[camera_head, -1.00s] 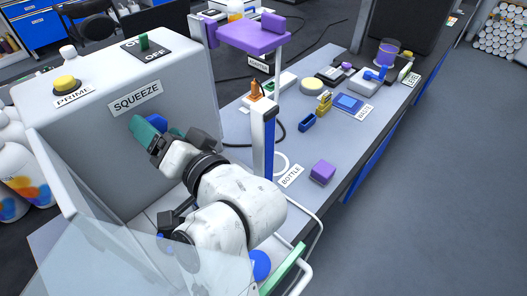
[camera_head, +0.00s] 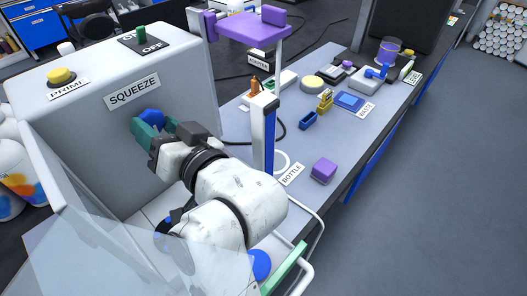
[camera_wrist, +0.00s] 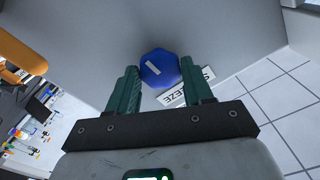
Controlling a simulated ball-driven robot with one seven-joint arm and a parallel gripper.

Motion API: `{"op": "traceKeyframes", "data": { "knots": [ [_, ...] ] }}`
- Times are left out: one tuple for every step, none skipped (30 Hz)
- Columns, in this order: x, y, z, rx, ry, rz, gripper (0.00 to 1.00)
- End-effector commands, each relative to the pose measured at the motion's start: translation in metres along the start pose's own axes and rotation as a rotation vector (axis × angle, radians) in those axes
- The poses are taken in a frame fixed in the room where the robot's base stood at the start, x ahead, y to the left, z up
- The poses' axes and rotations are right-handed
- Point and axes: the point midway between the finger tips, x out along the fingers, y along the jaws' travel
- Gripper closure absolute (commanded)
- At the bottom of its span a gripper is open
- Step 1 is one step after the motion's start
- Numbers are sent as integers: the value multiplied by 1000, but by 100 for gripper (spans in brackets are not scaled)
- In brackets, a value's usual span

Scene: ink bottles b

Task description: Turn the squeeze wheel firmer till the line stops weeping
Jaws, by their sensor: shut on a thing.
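The squeeze wheel (camera_head: 152,116) is a blue faceted knob on the front of the grey machine, below the SQUEEZE label (camera_head: 134,91). In the wrist view the wheel (camera_wrist: 160,66) shows a short white mark on its face. My gripper (camera_head: 153,126) has its green fingers on both sides of the wheel, shut on it; the wrist view also shows the gripper (camera_wrist: 158,74) around it. I cannot make out any drip on the line.
A yellow PRIME button (camera_head: 61,76) and a green ON/OFF switch (camera_head: 142,34) sit on top of the machine. A clear panel (camera_head: 120,245) stands in front. A blue-and-white post (camera_head: 264,135) and a purple block (camera_head: 324,169) stand on the bench to the right.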

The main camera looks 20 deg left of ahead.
Motion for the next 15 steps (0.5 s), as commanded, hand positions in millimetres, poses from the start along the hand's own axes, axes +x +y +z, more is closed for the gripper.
{"op": "traceKeyframes", "data": {
  "knots": [
    [0, 2, 1, -17, -2, 2, 81],
    [0, 1, 1, -22, -2, 2, 81],
    [0, 1, 1, -24, -2, 2, 81],
    [0, 1, 1, -24, -2, 2, 81],
    [0, 1, 1, -23, -3, 2, 81],
    [0, 1, 1, -23, -3, 2, 81],
    [0, 1, 1, -22, -3, 2, 81],
    [0, 1, 1, -22, -3, 2, 81],
    [0, 1, 1, -25, -3, 2, 81],
    [0, 1, 1, -32, -3, 2, 81],
    [0, 2, 2, -46, -2, 3, 81],
    [0, 3, 2, -77, -2, 4, 81],
    [0, 3, 2, -110, -2, 4, 81],
    [-1, 4, 2, -146, -1, 5, 81],
    [-1, 4, 3, -198, -1, 4, 81]
  ]
}}
